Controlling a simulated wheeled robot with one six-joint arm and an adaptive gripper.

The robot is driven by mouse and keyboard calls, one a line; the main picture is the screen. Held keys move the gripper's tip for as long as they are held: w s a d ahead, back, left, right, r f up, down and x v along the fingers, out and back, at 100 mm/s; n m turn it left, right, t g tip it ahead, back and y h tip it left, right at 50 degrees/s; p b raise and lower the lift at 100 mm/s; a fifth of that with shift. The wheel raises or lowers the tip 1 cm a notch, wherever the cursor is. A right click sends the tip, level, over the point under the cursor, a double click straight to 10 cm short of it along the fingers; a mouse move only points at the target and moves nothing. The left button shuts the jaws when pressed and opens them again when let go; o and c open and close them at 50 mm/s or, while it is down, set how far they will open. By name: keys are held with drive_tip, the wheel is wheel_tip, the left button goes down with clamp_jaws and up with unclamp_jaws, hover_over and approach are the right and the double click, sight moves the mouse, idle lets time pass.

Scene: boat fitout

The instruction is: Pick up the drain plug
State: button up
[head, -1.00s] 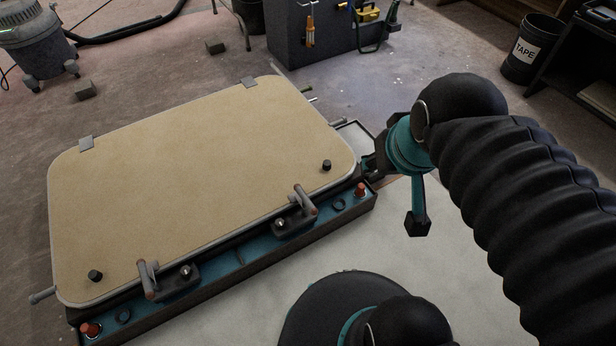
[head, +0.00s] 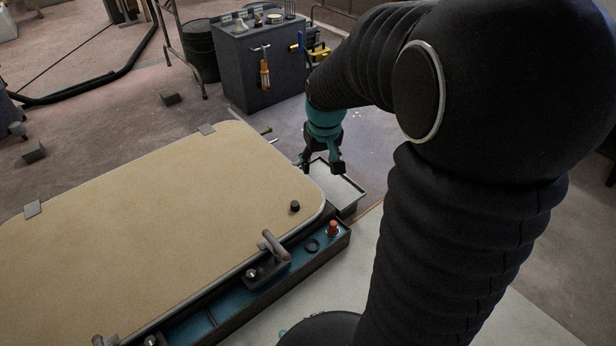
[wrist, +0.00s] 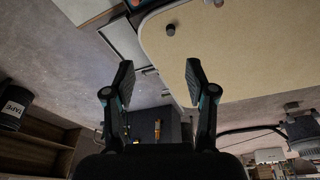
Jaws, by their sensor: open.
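I cannot tell for sure which thing is the drain plug. A red-topped plug-like piece (head: 333,228) stands at the right end of the teal trough, beside a dark ring (head: 313,246). Several small fittings (head: 257,20) stand on the dark cabinet, too small to make out. My gripper (head: 321,163) is open and empty, above the far right corner of the tan hatch panel (head: 150,200), by a shallow grey tray (head: 347,192). In the wrist view, its two fingers (wrist: 160,85) are spread apart with nothing between them.
A black knob (head: 294,206) and a grey latch handle (head: 272,248) stand up near the panel's right side. The dark cabinet (head: 262,75) at the back carries hanging tools. A black bucket (head: 193,52) stands left of it. Open floor lies between tray and cabinet.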

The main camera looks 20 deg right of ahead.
drive_tip(key=w+d+f+g+b, duration=0.1)
drive_tip(key=w+d+f, duration=0.25)
drive_tip(key=f, duration=0.55)
drive_tip(key=w+d+f+g+b, duration=0.1)
drive_tip(key=w+d+f, duration=0.25)
drive_tip(key=f, duration=0.55)
drive_tip(key=b, duration=0.1)
hover_over(334, 224)
wheel_tip(334, 224, down, 9)
drive_tip(key=shift+g, duration=0.3)
drive_tip(key=f, duration=0.2)
drive_tip(key=f+b, duration=0.1)
drive_tip(key=f, duration=0.5)
drive_tip(key=shift+w+a, duration=0.2)
drive_tip(key=shift+a, duration=0.15)
drive_tip(key=shift+s+d+f+b, duration=0.1)
drive_tip(key=shift+f+b, duration=0.15)
drive_tip(key=shift+f, duration=0.75)
drive_tip(key=shift+w+d+f+b, duration=0.1)
drive_tip(key=shift+f+b, duration=0.1)
drive_tip(key=shift+f, duration=0.8)
drive_tip(key=shift+s+d+f+b, duration=0.1)
drive_tip(key=shift+f+b, duration=0.15)
drive_tip(key=shift+f, duration=0.75)
clamp_jaws()
